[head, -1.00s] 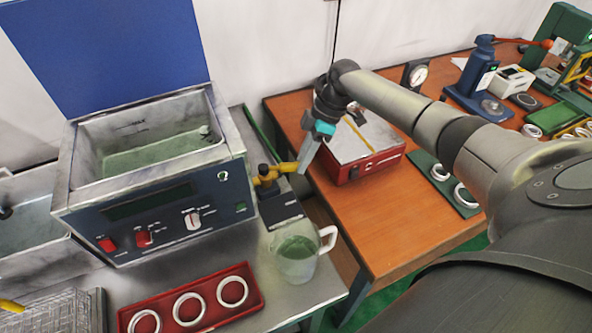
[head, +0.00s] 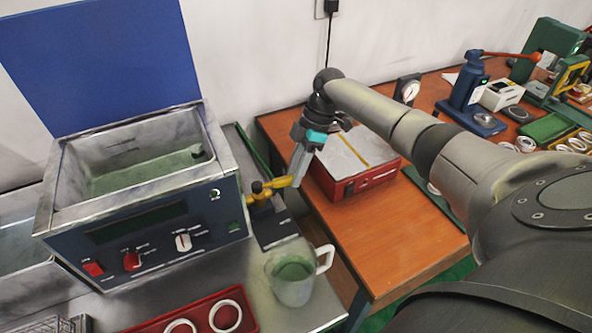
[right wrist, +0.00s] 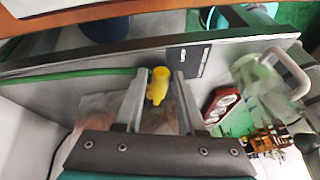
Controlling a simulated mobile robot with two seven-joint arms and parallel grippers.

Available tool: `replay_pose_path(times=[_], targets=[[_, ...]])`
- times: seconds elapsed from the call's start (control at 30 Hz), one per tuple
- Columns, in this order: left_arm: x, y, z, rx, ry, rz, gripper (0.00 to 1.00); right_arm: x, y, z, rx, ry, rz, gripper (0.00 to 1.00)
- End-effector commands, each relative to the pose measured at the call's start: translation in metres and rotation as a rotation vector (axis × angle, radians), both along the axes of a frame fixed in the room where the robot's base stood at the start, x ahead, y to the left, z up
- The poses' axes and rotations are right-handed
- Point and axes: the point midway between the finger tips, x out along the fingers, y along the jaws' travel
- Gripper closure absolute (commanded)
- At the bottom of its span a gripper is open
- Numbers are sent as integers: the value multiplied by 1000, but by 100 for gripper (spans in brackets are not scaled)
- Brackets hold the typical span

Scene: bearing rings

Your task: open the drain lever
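The yellow drain lever (head: 278,184) sticks out to the right from a small brass-coloured valve (head: 258,190) at the right side of the blue ultrasonic bath (head: 150,235). My right gripper (head: 296,180) is at the lever's free end. In the right wrist view the yellow lever (right wrist: 158,84) lies between the two fingers of my right gripper (right wrist: 160,82), which stand apart. Narrow gaps seem to show beside it, and I cannot tell whether either finger touches it. The bath holds greenish liquid (head: 140,175). My left gripper is not in view.
A glass mug (head: 292,285) with greenish liquid stands in front of the valve; it also shows in the right wrist view (right wrist: 262,85). A red tray (head: 248,322) with white rings lies at the front. A red box (head: 345,185) sits on the wooden table (head: 400,245) close behind my gripper.

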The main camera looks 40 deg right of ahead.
Motion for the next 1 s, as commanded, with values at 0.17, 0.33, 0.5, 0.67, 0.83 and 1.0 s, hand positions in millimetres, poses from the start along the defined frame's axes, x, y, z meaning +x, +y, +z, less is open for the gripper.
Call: replay_pose_path(times=[0.17,0.33,0.5,0.67,0.83,1.0], targets=[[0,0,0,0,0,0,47,0,0,0,0,0,-1,41],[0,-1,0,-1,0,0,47,0,0,0,0,1,-2,41],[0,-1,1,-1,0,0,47,0,-3,6,0,-1,-4,41],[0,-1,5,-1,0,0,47,1,-13,29,-1,-2,-3,41],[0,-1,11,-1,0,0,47,2,-30,68,-1,-4,-4,41],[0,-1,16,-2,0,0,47,2,-46,104,0,-3,-5,41]])
